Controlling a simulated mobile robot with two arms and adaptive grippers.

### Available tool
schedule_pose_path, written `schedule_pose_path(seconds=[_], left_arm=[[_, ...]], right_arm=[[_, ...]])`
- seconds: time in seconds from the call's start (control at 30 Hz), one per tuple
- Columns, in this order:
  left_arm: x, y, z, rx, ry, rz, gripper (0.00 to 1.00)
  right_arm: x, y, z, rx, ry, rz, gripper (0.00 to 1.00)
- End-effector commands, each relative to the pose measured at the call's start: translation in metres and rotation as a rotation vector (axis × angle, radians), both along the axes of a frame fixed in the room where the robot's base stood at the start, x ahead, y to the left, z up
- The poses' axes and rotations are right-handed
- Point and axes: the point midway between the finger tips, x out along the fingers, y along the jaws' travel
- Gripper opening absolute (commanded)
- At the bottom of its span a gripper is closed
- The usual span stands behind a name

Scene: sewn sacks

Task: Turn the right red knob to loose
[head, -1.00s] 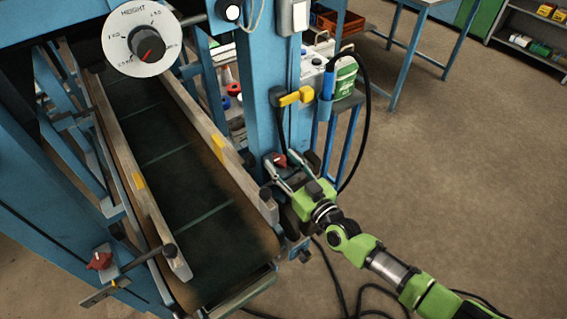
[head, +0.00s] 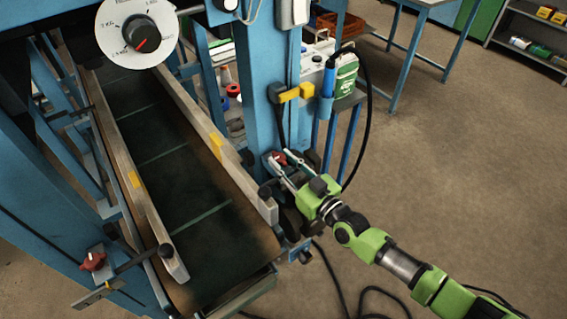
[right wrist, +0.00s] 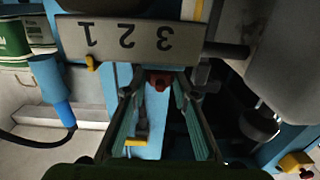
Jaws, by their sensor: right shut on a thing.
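The right red knob (head: 280,158) sits low on the blue post at the right side of the conveyor. My right gripper (head: 279,157) reaches it from the lower right, its two long fingers shut on the knob from either side. In the right wrist view the red knob (right wrist: 158,82) shows between the fingertips (right wrist: 159,84), below a plate with the numbers 1, 2, 3 upside down. How the knob is turned is too small to tell. The left red knob (head: 94,261) sits on the left side of the conveyor. My left gripper is not in view.
The number plate (right wrist: 130,38) and its rod lie close beyond my right fingers. A conveyor side rail (head: 225,150) runs just left of them. Floor at right is open.

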Motion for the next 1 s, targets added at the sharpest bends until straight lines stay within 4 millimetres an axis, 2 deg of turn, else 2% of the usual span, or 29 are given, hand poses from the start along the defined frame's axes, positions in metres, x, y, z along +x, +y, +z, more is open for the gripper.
schedule_pose_path(seconds=[0.03, 0.07, 0.1, 0.13, 0.43, 0.57, 1.0], left_arm=[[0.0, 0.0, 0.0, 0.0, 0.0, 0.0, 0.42], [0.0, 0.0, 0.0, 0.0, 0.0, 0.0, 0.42], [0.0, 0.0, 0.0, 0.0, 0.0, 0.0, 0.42], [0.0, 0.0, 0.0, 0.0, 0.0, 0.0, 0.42], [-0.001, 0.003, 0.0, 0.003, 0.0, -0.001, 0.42], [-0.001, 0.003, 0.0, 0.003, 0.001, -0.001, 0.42], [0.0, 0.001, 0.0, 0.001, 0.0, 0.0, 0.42]], right_arm=[[0.0, 0.0, -0.001, -0.001, 0.002, 0.0, 0.04], [0.0, 0.0, -0.001, -0.001, 0.002, 0.0, 0.31], [0.0, 0.0, -0.001, -0.001, 0.002, 0.0, 0.41], [0.0, 0.0, -0.001, -0.001, 0.002, 0.0, 0.42], [0.0, 0.0, -0.001, -0.001, 0.001, 0.0, 0.42], [-0.007, -0.005, -0.001, 0.0, 0.002, -0.001, 0.42], [-0.076, -0.057, -0.001, -0.003, 0.003, 0.001, 0.42]])
